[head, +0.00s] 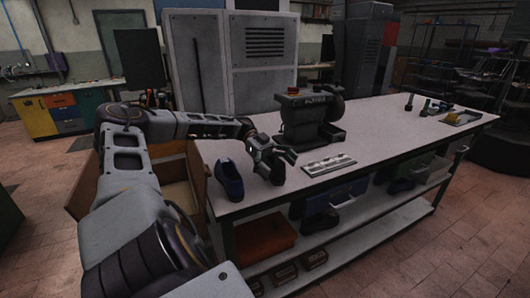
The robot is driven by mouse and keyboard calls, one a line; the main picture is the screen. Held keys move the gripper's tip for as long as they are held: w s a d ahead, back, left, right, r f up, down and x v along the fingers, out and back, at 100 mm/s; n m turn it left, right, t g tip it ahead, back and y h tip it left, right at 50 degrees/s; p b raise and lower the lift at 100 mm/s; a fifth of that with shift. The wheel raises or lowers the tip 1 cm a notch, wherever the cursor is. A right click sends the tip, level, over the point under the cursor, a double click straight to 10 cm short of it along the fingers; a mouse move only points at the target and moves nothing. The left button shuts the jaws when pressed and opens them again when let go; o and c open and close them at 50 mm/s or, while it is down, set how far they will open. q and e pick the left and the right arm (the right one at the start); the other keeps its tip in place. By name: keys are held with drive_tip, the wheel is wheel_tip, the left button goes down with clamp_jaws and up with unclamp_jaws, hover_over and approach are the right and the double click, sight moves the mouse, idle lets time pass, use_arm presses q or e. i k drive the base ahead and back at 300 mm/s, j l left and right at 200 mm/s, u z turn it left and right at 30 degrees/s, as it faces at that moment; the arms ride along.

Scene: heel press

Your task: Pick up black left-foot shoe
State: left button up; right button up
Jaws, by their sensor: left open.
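My left gripper (284,156) reaches in over the workbench's left part, with its fingers apart. A dark shape that looks like a black shoe (272,173) is directly below and partly behind the fingers, so its outline and which foot it fits cannot be told. I see no clear grip on it. A dark blue shoe (229,181) stands on the bench to the left of the gripper, near the front left corner. Dark shoes also lie on the lower shelf, one at the middle (320,222) and one further right (402,186). My right gripper is not in view.
A dark press machine (305,115) stands on the workbench (390,135) behind the gripper. A light metal plate (328,165) lies right of the gripper. Tools and a tray (460,118) are at the far right end. An open cardboard box (178,195) is beside the bench's left end.

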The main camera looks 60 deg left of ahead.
sight(269, 159)
drive_tip(key=i+j, duration=0.1)
drive_tip(key=j, duration=0.6)
drive_tip(key=i+j+u, duration=0.1)
drive_tip(key=j, duration=0.25)
drive_tip(key=i+j+u, duration=0.15)
drive_tip(key=i+j, duration=0.1)
drive_tip(key=j, duration=0.1)
